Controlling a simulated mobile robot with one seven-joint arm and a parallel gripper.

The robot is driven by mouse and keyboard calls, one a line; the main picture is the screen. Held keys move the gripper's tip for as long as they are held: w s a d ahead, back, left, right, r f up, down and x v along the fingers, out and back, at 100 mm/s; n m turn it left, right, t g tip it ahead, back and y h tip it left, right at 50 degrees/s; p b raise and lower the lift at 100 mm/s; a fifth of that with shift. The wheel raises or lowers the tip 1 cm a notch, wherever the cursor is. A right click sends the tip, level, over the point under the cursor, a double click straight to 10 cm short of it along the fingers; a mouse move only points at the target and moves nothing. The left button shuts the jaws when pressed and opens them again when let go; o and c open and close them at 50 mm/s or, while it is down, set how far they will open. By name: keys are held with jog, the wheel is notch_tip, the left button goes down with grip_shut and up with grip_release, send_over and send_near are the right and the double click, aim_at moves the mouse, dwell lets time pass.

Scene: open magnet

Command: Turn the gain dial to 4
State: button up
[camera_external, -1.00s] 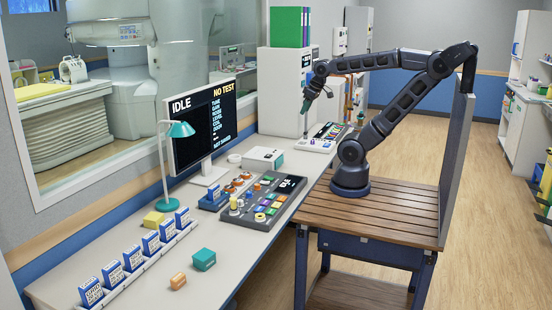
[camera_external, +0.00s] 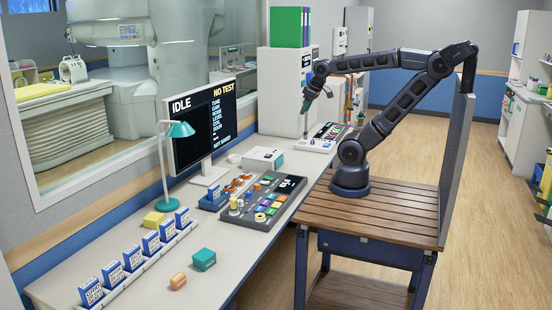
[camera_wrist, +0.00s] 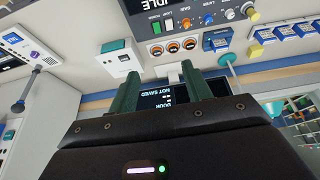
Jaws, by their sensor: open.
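The dark grey console (camera_external: 262,200) lies on the bench with coloured buttons, knobs and a small screen. In the wrist view the console (camera_wrist: 200,28) is at the top, upside down, with a row of small coloured knobs. An orange-red knob (camera_wrist: 186,22) there is beside a small label that seems to read GAIN. Its setting is too small to read. In the external view I cannot single out the gain dial. My gripper (camera_external: 313,90) is above the far end of the bench, well apart from the console. In the wrist view its two green fingers (camera_wrist: 160,72) are spread and empty.
A monitor (camera_external: 203,120) reading IDLE and NO TEST stands behind the console. A teal lamp (camera_external: 164,165), a white box (camera_external: 263,158), a rack of blue cards (camera_external: 140,256) and a white device with an upright rod (camera_external: 316,145) are on the bench. Air above the console is clear.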

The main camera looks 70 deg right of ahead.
jog(key=w+a+f+n+g, duration=0.2)
jog(key=w+f+n, duration=0.2)
jog(key=w, duration=0.4)
jog(key=n+g+h, duration=0.2)
jog(key=n+h, duration=0.1)
jog(key=n, duration=0.6)
send_over(257, 185)
jog(key=s+d, duration=0.1)
jog(key=s, duration=0.2)
notch_tip(257, 185, down, 14)
jog(key=w+a+f+n+h, duration=0.25)
jog(key=a+f+n, duration=0.25)
jog(key=f, duration=0.6)
jog(key=shift+g+y, duration=0.3)
jog(key=shift+y, duration=0.25)
jog(key=x, duration=1)
jog(key=shift+w+f, duration=0.1)
jog(key=shift+w, duration=0.15)
jog(key=shift+c, duration=0.2)
jog(key=c, duration=1)
